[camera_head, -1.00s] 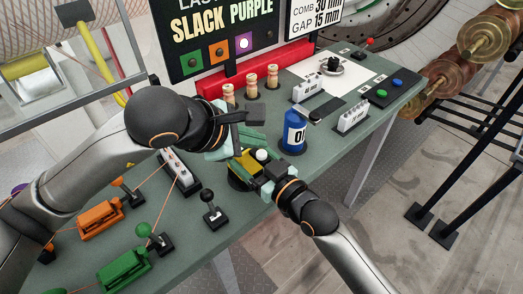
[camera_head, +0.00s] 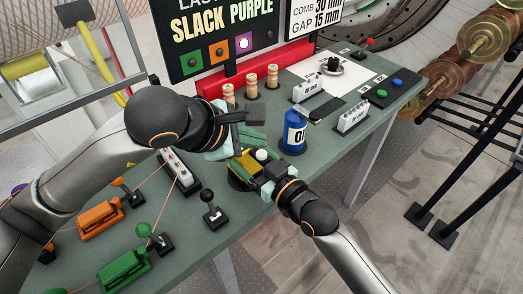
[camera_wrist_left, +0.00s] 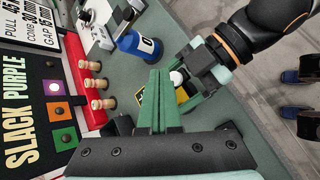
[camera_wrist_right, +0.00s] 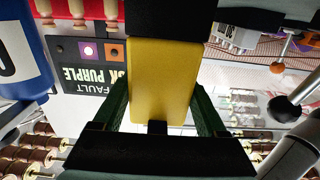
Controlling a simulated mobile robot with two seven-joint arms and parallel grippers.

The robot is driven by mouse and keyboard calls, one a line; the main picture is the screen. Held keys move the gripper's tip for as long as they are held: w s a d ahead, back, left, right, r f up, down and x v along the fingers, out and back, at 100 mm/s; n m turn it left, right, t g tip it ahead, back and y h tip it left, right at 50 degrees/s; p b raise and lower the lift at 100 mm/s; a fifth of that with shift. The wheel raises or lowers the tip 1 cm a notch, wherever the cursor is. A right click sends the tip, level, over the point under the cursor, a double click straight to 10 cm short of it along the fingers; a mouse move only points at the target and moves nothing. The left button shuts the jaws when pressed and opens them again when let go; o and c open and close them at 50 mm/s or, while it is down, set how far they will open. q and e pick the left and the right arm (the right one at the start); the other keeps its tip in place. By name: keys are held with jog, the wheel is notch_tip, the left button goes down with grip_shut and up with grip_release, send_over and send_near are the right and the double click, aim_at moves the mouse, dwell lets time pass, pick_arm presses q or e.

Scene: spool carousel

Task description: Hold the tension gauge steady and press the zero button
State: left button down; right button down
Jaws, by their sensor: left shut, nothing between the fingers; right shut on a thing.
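The tension gauge is a yellow box (camera_head: 247,162) with a round white button (camera_head: 262,155) on top, on the near part of the green bench. My right gripper (camera_head: 266,173) is shut on the gauge from the right; the right wrist view shows the yellow body (camera_wrist_right: 160,80) between its green fingers. My left gripper (camera_wrist_left: 160,74) is shut and empty, its green fingers together beside the white button (camera_wrist_left: 176,77) in the left wrist view. The fingers partly hide the gauge (camera_wrist_left: 183,95). I cannot tell whether the tips touch the button.
A blue bottle (camera_head: 294,132) stands just behind the gauge to the right. Wooden pegs (camera_head: 251,86) stand at the back by a red rail. A small black lever (camera_head: 212,214), orange (camera_head: 100,217) and green (camera_head: 124,268) blocks and a white switch strip (camera_head: 180,170) occupy the left side.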

pick_arm(q)
jog(key=shift+f, duration=0.1)
dwell(0.3)
jog(key=shift+f, duration=0.35)
jog(key=shift+f, duration=0.55)
dwell(0.8)
jog(key=shift+r, duration=0.95)
jog(key=shift+r, duration=2.55)
pick_arm(e)
grip_release()
